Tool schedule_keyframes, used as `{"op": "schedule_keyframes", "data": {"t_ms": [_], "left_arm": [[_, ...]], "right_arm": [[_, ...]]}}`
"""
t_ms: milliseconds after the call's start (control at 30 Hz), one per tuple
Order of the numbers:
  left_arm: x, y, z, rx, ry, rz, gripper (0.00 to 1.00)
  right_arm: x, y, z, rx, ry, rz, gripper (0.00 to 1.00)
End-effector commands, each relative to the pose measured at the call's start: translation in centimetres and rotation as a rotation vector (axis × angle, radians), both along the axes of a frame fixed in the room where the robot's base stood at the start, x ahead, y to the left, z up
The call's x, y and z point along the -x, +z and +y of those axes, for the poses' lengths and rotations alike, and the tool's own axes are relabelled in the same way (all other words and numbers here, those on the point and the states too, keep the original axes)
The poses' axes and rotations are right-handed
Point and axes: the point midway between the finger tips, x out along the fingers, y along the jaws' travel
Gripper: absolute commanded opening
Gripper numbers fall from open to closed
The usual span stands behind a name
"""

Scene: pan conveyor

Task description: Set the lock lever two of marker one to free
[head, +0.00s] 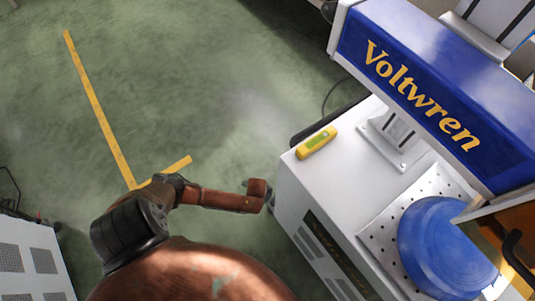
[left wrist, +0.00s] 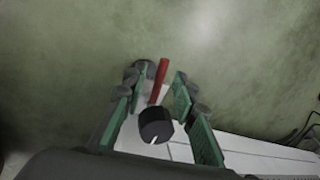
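In the left wrist view a lever with a red handle (left wrist: 159,82) and a round black hub (left wrist: 155,124) with a white mark shows between my fingers. A pale surface lies behind it. My left gripper (left wrist: 160,75) is open, with one green-padded finger on each side of the lever and visible gaps to both. Whether this is lever two cannot be told. In the head view the white and blue marker (head: 345,215), lettered "Voltwren", stands at the right. My left arm reaches toward its left side; the fingers are not clear there. My right gripper is not in view.
A yellow handheld device (head: 316,142) lies on the marker's top. A blue round piece (head: 440,245) sits on a perforated plate (head: 378,236). A grey vented cabinet (head: 30,262) stands at the lower left. The green floor with yellow lines (head: 98,108) is largely clear.

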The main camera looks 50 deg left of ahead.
Motion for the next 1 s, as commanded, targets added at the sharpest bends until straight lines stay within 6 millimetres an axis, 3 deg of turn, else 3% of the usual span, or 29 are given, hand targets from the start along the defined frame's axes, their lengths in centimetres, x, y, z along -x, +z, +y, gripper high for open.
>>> {"op": "schedule_keyframes", "data": {"t_ms": [267, 633, 1000], "left_arm": [[-0.06, 0.01, 0.00, 0.000, 0.000, -0.001, 0.24], [-0.03, 0.00, 0.00, 0.000, 0.000, 0.000, 0.00], [-0.01, -0.02, 0.01, 0.000, 0.000, 0.000, 0.00]], "right_arm": [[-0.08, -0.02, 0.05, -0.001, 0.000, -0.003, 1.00], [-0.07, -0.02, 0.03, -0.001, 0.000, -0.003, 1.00], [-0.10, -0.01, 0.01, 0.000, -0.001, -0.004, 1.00]]}}
